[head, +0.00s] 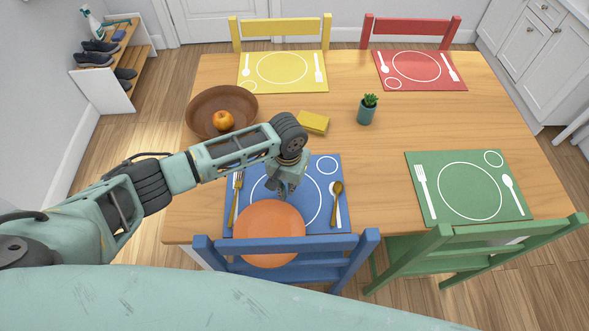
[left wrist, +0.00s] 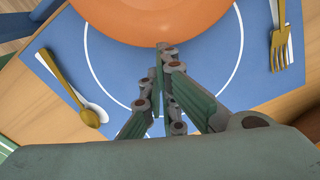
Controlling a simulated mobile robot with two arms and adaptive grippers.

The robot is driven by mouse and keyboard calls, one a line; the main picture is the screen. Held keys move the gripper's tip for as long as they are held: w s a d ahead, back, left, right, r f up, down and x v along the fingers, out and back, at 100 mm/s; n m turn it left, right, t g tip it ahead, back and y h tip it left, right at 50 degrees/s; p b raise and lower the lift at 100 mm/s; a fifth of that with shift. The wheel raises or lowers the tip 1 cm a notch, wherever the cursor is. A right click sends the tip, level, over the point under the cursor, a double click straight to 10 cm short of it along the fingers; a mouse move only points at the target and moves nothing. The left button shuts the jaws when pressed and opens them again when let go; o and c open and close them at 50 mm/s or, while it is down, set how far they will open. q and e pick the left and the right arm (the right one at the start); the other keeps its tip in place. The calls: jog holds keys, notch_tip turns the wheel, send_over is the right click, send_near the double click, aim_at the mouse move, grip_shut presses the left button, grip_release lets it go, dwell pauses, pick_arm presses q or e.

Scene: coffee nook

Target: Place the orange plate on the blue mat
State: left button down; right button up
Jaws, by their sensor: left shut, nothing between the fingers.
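The orange plate (head: 268,225) lies over the near part of the blue mat (head: 325,173), off-centre from its white circle. It reaches past the mat's near edge, and its near part shows behind the blue chair's back. In the left wrist view the plate (left wrist: 150,18) is at the top, cut off by the frame, over the mat (left wrist: 115,70). My left gripper (head: 282,195) is shut and empty above the mat, at the plate's far rim. Its fingertips (left wrist: 166,52) show close to the rim; I cannot tell whether they touch. My right gripper is not in view.
A fork (head: 235,199) and spoon (head: 335,200) flank the mat. The blue chair (head: 285,262) stands at the near edge. A brown bowl (head: 199,111) with an orange fruit, a yellow sponge (head: 313,122) and a potted plant (head: 367,109) stand farther back.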

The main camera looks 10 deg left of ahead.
aim_at(283, 208)
pick_arm(q)
jog(key=s, duration=0.1)
jog(key=s+p, duration=0.1)
jog(key=s, duration=0.1)
jog(key=s+p, duration=0.1)
jog(key=shift+s+a+f, duration=0.15)
jog(key=shift+s+a, duration=0.2)
jog(key=shift+f, duration=0.7)
jog(key=w+b, duration=0.2)
jog(key=w, duration=0.2)
jog(key=w+d+b, duration=0.1)
jog(key=w+b, duration=0.1)
jog(key=w, duration=0.2)
jog(key=w+b, duration=0.2)
jog(key=w, duration=0.2)
jog(key=shift+d, duration=0.35)
